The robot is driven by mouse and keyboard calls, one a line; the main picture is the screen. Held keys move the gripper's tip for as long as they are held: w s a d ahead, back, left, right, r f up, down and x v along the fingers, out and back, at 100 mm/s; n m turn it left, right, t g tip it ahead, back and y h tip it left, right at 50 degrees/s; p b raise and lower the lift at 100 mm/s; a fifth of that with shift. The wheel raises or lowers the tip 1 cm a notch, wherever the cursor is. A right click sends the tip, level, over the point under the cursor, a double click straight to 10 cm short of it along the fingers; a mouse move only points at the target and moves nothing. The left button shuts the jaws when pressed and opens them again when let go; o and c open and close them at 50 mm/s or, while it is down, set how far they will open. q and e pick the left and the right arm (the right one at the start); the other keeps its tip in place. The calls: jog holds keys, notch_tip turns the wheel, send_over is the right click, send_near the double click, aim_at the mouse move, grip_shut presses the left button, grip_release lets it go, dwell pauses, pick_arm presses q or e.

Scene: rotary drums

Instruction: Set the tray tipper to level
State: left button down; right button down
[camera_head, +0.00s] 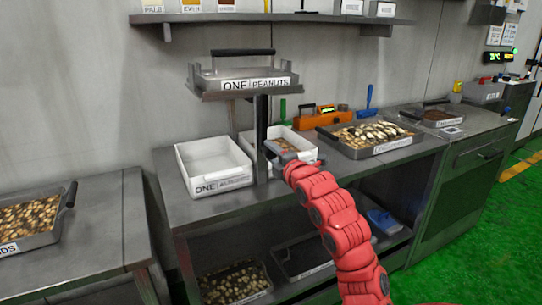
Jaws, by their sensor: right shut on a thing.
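The tray tipper (262,120) stands on the middle metal bench, a dark upright post with a flat metal tray (215,88) on top. The tray carries a label reading ONE PEANUTS and has a dark bar handle (243,52) along its far side. It looks about level from here. My right gripper (274,152), at the end of the red arm, is beside the lower post and shut on a part of the tipper. The gripper hides the part it grips. My left gripper is not in view.
White bins (214,180) stand left of and behind the post. An orange device (318,118) and a tray of nuts (372,150) are to the right. More nut trays sit on the left bench and lower shelf. A wall shelf (300,18) is above.

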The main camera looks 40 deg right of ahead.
jog(key=shift+s+d, duration=0.1)
jog(key=shift+d, duration=0.15)
dwell(0.3)
jog(key=shift+c, duration=1.8)
grip_release()
jog(key=b+v, duration=1)
jog(key=v, duration=0.7)
jog(key=shift+s+f+b, duration=0.15)
jog(key=shift+b, duration=0.15)
